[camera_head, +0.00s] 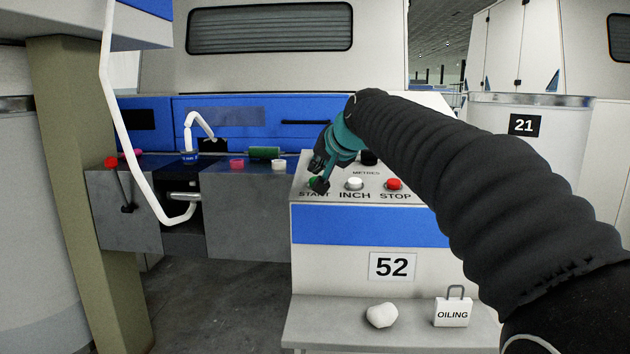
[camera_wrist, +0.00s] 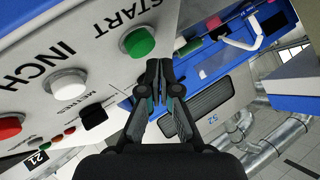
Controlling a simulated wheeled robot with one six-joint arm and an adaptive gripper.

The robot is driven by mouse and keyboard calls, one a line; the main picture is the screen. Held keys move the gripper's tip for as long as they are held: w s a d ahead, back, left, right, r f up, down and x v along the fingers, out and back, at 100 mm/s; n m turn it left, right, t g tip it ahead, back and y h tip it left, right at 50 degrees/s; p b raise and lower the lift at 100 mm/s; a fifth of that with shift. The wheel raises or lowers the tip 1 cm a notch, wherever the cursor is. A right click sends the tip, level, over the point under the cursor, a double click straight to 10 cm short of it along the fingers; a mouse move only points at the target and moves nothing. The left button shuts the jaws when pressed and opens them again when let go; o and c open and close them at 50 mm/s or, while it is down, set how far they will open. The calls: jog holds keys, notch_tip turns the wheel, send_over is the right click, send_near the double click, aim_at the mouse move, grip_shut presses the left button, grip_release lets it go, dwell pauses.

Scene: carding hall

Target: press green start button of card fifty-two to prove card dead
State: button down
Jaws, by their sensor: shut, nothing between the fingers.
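The green start button (camera_wrist: 138,42) sits on the panel of card fifty-two, beside the printed word START; in the head view only a sliver of it (camera_head: 313,181) shows past my gripper. My gripper (camera_head: 319,186) is shut and empty, with its tips over the START corner of the panel. In the wrist view my gripper (camera_wrist: 158,68) points at the panel edge just beside the button; I cannot tell whether it touches. The white INCH button (camera_head: 354,183) and red STOP button (camera_head: 394,184) are to the right. The number plate 52 (camera_head: 392,266) is on the front below.
A white padlock marked OILING (camera_head: 453,310) and a pale lump (camera_head: 381,315) lie on the ledge below. A black knob (camera_head: 368,158) is behind the buttons. Left are a white bent tube (camera_head: 128,135), a red-knobbed lever (camera_head: 119,182) and a post (camera_head: 87,200). Can 21 (camera_head: 525,150) stands right.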

dwell(0.7)
jog(key=shift+w+f, duration=0.15)
jog(key=shift+f, duration=0.25)
jog(key=shift+w+f+b, duration=0.1)
jog(key=shift+f+b, duration=0.4)
jog(key=shift+b, duration=0.05)
dwell(0.7)
jog(key=shift+r, duration=0.1)
jog(key=shift+s+r+p, duration=0.25)
jog(key=shift+r+p, duration=0.45)
jog(key=shift+r, duration=0.1)
jog(key=r+p, duration=0.2)
jog(key=s+r+p, duration=0.1)
jog(key=r, duration=0.2)
jog(key=shift+s+p, duration=0.1)
jog(key=shift+p, duration=0.25)
jog(key=shift+f, duration=0.1)
dwell(0.5)
